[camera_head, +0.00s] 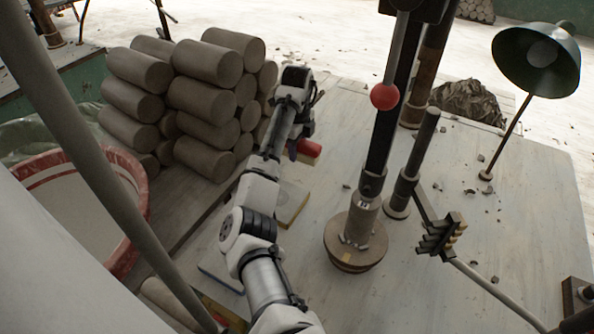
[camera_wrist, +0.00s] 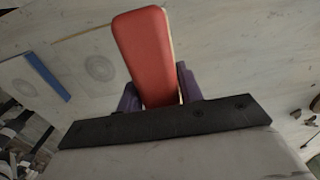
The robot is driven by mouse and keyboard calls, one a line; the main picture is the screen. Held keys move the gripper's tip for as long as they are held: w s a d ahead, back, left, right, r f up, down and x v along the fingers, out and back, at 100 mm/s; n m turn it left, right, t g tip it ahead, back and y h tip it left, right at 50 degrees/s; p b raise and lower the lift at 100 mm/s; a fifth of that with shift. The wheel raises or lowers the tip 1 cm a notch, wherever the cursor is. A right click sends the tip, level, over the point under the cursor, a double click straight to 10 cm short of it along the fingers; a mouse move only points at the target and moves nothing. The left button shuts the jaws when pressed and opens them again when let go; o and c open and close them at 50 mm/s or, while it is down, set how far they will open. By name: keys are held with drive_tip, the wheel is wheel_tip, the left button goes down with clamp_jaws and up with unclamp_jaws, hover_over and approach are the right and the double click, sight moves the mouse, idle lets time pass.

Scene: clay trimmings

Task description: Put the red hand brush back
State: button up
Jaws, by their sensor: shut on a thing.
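The red hand brush (camera_wrist: 147,50) shows large in the wrist view, its red top between the two purple fingers of my gripper (camera_wrist: 160,92). In the head view the red brush (camera_head: 309,148) sticks out to the right of my gripper (camera_head: 294,150), with a pale underside. My gripper is shut on the brush. It is near the clay logs, above the pale tabletop. I cannot tell how far the brush is from the surface. Part of the brush is hidden by the gripper.
Clay logs (camera_head: 205,93) are stacked left of the arm. A yellowish block (camera_head: 291,204) lies under the arm. A round wheel with a post (camera_head: 352,250) stands at centre, a lamp (camera_head: 537,55) at right. A blue-edged flat thing (camera_wrist: 47,76) shows in the wrist view. Clay scraps lie at right.

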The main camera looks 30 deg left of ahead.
sight(297, 177)
wheel_tip(297, 177, down, 8)
drive_tip(key=shift+f+p, duration=0.15)
drive_tip(key=shift+p, duration=1)
drive_tip(key=shift+f, duration=0.2)
drive_tip(key=o, duration=1)
drive_tip(key=shift+c, duration=0.2)
wheel_tip(297, 177, up, 12)
drive_tip(key=shift+r+b, duration=0.25)
drive_tip(key=shift+b, duration=0.85)
